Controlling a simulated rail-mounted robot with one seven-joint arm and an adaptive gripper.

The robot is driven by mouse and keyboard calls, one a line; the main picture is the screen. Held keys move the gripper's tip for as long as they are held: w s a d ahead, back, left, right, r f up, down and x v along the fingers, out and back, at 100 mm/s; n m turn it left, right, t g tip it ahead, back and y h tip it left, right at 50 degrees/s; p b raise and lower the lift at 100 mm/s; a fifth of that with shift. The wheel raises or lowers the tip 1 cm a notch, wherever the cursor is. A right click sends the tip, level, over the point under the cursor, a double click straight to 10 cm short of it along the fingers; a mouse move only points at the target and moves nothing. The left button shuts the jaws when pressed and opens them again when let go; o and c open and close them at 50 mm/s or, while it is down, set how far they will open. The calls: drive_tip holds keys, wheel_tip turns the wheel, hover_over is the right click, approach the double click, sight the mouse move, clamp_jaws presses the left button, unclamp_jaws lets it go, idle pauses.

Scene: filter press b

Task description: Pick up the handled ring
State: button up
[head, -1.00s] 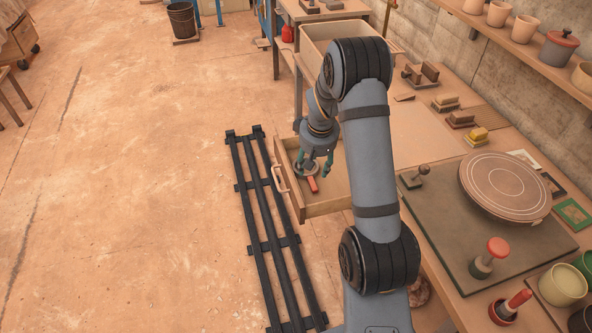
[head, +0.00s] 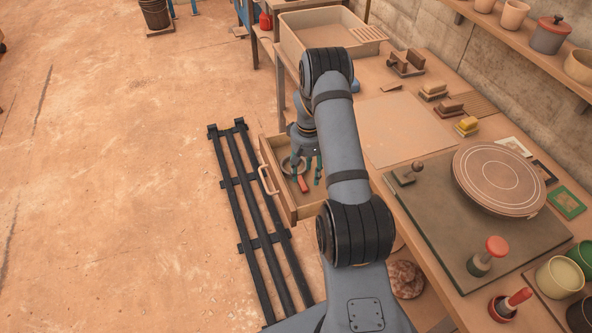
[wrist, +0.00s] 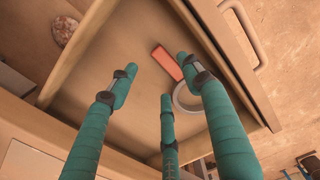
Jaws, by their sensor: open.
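The handled ring has a pale grey ring part (head: 287,164) and a red-orange handle (head: 303,184). It lies inside the open wooden drawer (head: 308,211). In the wrist view, the handle (wrist: 166,62) points away from the ring part (wrist: 185,99), which is partly hidden by a finger. My gripper (head: 308,168) has teal fingers and is open and empty above the drawer. In the wrist view, the spread fingertips (wrist: 160,80) surround the near end of the handle and part of the ring. I cannot tell whether any finger touches it.
The drawer has walls and a front handle (head: 267,180). Black rails (head: 252,211) lie on the floor beside it. The workbench right of my arm holds a round turntable (head: 499,180), stamps and pots. A large tray (head: 318,36) stands behind. The drawer's floor is otherwise mostly clear.

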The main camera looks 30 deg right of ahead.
sight(304, 184)
drive_tip(key=shift+w+a+f+p, duration=0.15)
drive_tip(key=shift+f+p, duration=0.2)
drive_tip(key=shift+f, duration=0.8)
drive_tip(key=shift+a+f+p, duration=0.15)
drive_tip(key=shift+f+p, duration=0.2)
drive_tip(key=shift+f, duration=0.8)
drive_tip(key=shift+c, duration=0.5)
drive_tip(key=c, duration=1.1)
clamp_jaws()
